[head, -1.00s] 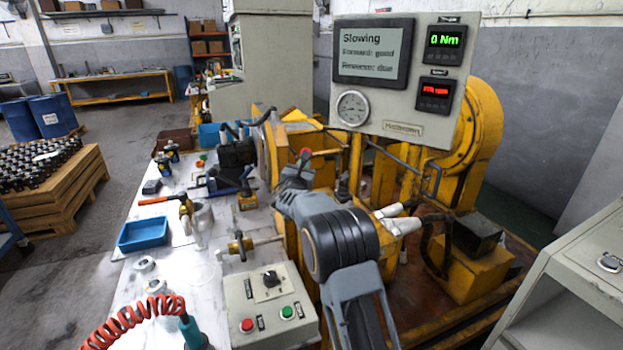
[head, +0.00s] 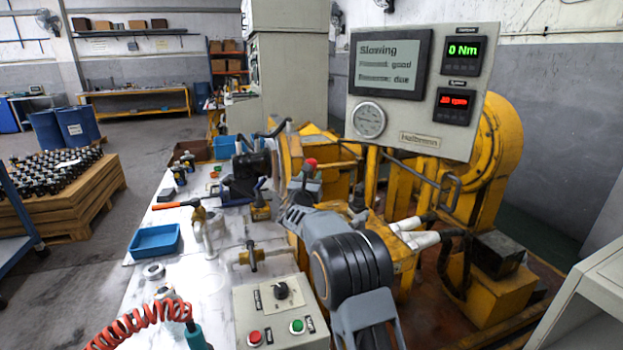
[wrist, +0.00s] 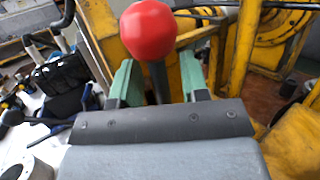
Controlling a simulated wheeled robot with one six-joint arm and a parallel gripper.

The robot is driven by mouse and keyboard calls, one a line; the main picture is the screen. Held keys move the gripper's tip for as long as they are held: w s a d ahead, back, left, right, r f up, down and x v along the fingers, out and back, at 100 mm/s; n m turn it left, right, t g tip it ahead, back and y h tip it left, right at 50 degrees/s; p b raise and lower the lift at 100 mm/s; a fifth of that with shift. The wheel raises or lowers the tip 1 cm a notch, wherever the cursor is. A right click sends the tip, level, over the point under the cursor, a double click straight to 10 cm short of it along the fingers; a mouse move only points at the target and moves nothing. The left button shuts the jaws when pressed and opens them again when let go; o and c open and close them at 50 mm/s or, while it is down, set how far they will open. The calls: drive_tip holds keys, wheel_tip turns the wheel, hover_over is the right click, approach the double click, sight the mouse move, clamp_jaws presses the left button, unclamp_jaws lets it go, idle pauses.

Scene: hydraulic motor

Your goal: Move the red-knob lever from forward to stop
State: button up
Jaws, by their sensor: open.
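The red knob (head: 310,164) tops the lever among the yellow machine parts in the middle of the head view. In the wrist view the red knob (wrist: 148,30) is large and near, with the dark lever stem below it. My gripper (wrist: 157,80) has its green fingers apart, one on each side of the stem, just below the knob. Whether either finger touches the stem is not clear. In the head view my gripper (head: 302,189) is small and partly hidden by the wrist. The display (head: 390,63) reads "Slowing", with forward good and reverse due.
The gauge panel shows 0 Nm and a blurred red speed reading (head: 453,100). A control box (head: 280,312) with red and green buttons stands at the front. A yellow frame and bent pipe (head: 452,190) stand right of the lever. Tools and a blue tray (head: 155,240) lie left.

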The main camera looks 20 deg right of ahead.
drive_tip(key=shift+s, duration=0.1)
drive_tip(key=s+a, duration=0.7)
drive_tip(key=s, duration=0.3)
drive_tip(key=shift+s+a+f, duration=0.15)
drive_tip(key=shift+s, duration=0.25)
